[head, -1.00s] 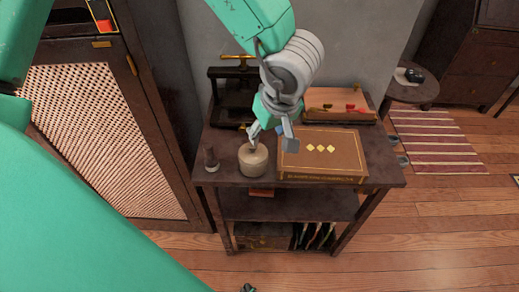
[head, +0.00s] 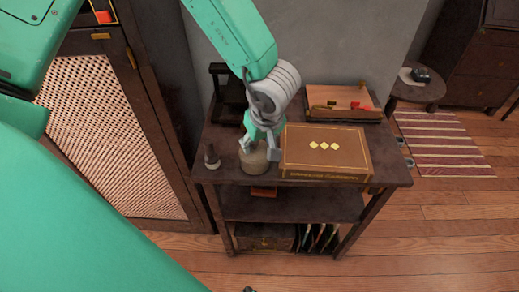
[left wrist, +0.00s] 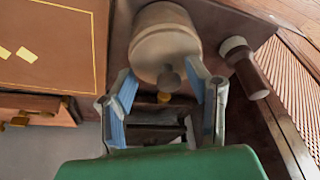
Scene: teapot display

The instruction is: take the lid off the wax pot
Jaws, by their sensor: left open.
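The wax pot (head: 254,164) is a small round beige pot near the front edge of the dark stand's top. In the left wrist view the pot (left wrist: 165,22) shows at the top, with its pale lid (left wrist: 158,50) on it. A dark round knob (left wrist: 169,79) stands on the lid. My left gripper (head: 259,149) is open over the pot, pointing down. In the left wrist view its two fingers (left wrist: 161,80) are on either side of the knob, apart from it. In the head view the gripper hides most of the lid. My right gripper is not in view.
A brown box with gold diamonds (head: 325,152) stands close right of the pot. A small dark-handled stamp (head: 212,157) stands left; it also shows in the left wrist view (left wrist: 245,65). A black press (head: 226,95) and a wooden case (head: 343,102) are behind.

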